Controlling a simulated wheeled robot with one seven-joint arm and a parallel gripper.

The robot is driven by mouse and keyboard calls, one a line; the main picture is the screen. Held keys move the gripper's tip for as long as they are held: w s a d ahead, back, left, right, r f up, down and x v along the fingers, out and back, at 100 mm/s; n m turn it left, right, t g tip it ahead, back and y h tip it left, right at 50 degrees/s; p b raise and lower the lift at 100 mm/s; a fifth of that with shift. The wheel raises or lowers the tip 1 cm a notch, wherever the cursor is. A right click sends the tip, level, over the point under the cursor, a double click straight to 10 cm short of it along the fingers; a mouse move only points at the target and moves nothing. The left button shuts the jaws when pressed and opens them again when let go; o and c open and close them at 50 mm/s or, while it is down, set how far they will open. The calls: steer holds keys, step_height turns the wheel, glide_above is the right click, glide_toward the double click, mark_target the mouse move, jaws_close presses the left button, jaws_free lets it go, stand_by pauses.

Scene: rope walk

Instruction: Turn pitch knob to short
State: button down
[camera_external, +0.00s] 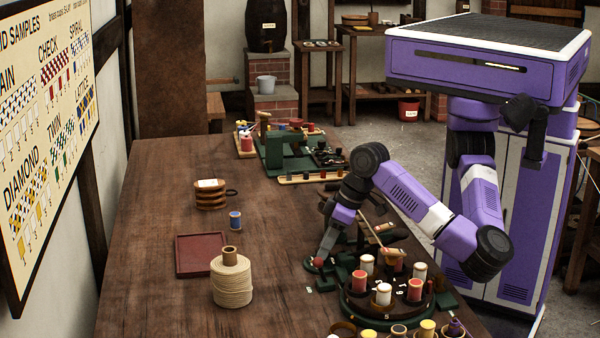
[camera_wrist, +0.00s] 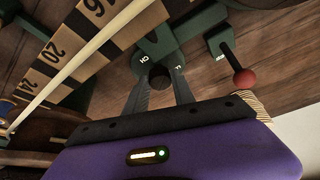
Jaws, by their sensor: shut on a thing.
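The pitch knob (camera_wrist: 160,73) appears in the wrist view as a small dark round knob on a green metal base (camera_wrist: 154,42). Small white markings stand on both sides of it, too small to read surely. My gripper (camera_wrist: 160,84) has its two grey fingers closed around the knob. In the external view my gripper (camera_external: 323,254) points down at the green machine near the table's right side; the knob is hidden there. A red ball-ended lever (camera_wrist: 244,77) stands right of the fingers in the wrist view, apart from them.
A numbered scale (camera_wrist: 60,50) and a pale rod (camera_wrist: 85,52) cross the wrist view's left. In the external view a round stand of spools (camera_external: 385,300) is close right of my gripper. A twine cone (camera_external: 231,282) and red tray (camera_external: 200,255) stand left on the table (camera_external: 160,300).

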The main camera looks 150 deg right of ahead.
steer(key=m+p, duration=0.1)
steer(key=m+g+p, duration=0.1)
steer(key=m+p, duration=0.1)
steer(key=shift+w+r+m, duration=0.15)
steer(key=shift+r+m, duration=0.05)
steer(key=shift+m, duration=0.1)
steer(key=shift+w+f+m+g+p, duration=0.1)
steer(key=shift+m+g+p, duration=0.5)
steer(key=shift+m, duration=0.55)
steer(key=shift+w+f+m+g+p, duration=0.1)
steer(key=shift+m+g+p, duration=0.5)
steer(key=shift+m, duration=0.55)
steer(key=c, duration=1.1)
jaws_free()
steer(key=shift+o, duration=0.2)
steer(key=shift+r, duration=0.1)
steer(key=s+p+v, duration=0.1)
steer(key=p+v, duration=0.1)
steer(key=v, duration=0.5)
steer(key=shift+w+a+r, duration=0.2)
steer(key=shift+w+r, duration=0.05)
steer(key=shift+w, duration=0.25)
